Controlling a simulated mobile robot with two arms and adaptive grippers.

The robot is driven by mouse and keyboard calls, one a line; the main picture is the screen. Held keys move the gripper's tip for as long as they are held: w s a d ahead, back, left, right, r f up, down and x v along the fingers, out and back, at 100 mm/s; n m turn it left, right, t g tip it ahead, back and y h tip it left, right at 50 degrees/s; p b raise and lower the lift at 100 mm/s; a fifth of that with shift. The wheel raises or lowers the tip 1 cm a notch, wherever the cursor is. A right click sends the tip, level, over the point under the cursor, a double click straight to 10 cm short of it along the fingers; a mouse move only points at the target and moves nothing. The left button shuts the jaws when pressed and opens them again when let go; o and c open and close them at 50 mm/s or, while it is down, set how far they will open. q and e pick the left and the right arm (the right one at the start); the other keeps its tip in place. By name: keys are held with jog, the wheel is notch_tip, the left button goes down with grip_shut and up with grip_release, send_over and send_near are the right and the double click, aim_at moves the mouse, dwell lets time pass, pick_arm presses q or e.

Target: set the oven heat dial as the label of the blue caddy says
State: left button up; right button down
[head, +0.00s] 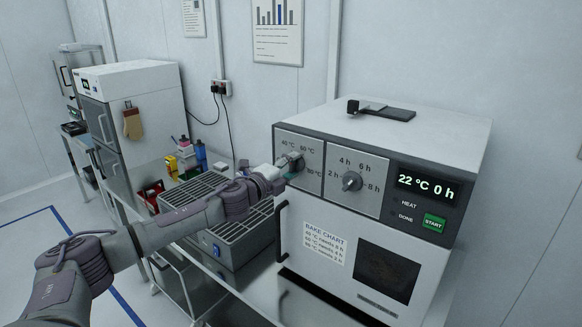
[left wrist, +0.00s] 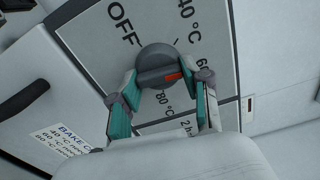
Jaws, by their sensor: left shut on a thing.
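The oven (head: 345,262) stands at the right of the bench. Its heat dial (left wrist: 158,66) is a dark grey knob with a red mark. In the left wrist view the mark is on the knob's right side, roughly toward the partly hidden 60 °C label; OFF, 40 °C and 80 °C also show around it. My left gripper (left wrist: 162,92) is shut on the dial, a finger on each side; it also shows in the head view (head: 287,170). A small blue object (head: 201,156) stands at the back of the bench; I cannot tell whether it is the blue caddy. No caddy label is readable.
The hour dial (head: 351,181) is right of the heat dial. The display (head: 426,188) reads 22 °C 0 h, above a green START button (head: 433,222). A bake chart (head: 324,243) is on the oven front. A grey slotted box (head: 232,252) lies under my left arm.

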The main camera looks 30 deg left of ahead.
pick_arm(q)
jog(key=m, duration=0.4)
jog(key=shift+f+m, duration=0.1)
jog(key=shift+m, duration=0.2)
jog(key=m, duration=0.5)
jog(key=shift+f+m, duration=0.1)
jog(key=shift+m, duration=0.2)
jog(key=m, duration=0.5)
jog(key=shift+a+f, duration=0.1)
jog(key=shift+m, duration=2.4)
jog(key=o, duration=0.9)
jog(key=shift+c, duration=0.2)
jog(key=o, duration=0.3)
jog(key=shift+a, duration=0.1)
